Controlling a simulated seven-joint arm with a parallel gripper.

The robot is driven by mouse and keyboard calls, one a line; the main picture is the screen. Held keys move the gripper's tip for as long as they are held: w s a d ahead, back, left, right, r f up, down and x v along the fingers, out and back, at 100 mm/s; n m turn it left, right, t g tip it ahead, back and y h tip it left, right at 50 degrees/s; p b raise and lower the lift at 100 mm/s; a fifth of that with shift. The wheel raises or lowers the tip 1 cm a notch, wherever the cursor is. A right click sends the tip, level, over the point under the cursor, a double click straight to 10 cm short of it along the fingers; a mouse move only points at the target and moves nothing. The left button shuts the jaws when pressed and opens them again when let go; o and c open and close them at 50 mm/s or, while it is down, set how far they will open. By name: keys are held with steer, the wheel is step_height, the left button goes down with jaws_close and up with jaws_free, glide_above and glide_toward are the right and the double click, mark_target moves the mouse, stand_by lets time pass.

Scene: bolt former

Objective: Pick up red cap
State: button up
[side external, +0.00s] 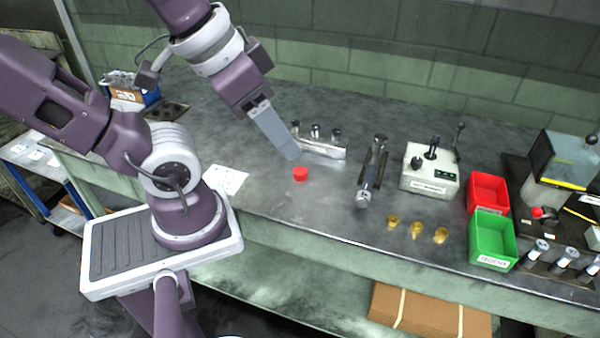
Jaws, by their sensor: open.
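The red cap (301,174) is a small red round piece lying on the grey metal workbench (330,205), left of the bench's middle. My gripper (291,154) points down and to the right, with its tip just above and slightly left of the cap in the picture. The fingers overlap in this side view, so the gap between them is hidden. The gripper is open and holds nothing that I can see. I cannot tell its exact height above the bench.
A metal holder with several cylinders (322,149) stands close behind the gripper. A metal tool (371,172) lies right of the cap. Further right are a control box (430,170), brass pieces (417,229), a red bin (488,192) and a green bin (492,239). Paper (226,180) lies left.

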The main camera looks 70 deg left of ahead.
steer(key=w+a+f+n+g, duration=0.1)
steer(key=w+a+f+n, duration=0.15)
steer(key=w, duration=0.35)
steer(key=n+g, duration=0.5)
steer(key=n, duration=0.5)
glide_above(300, 170)
step_height(300, 170, down, 18)
steer(key=shift+s+d+r, duration=0.1)
steer(key=shift+n, duration=0.25)
steer(key=f, duration=0.7)
steer(key=shift+w+a+f, duration=0.15)
steer(key=shift+w+a, duration=0.05)
jaws_close()
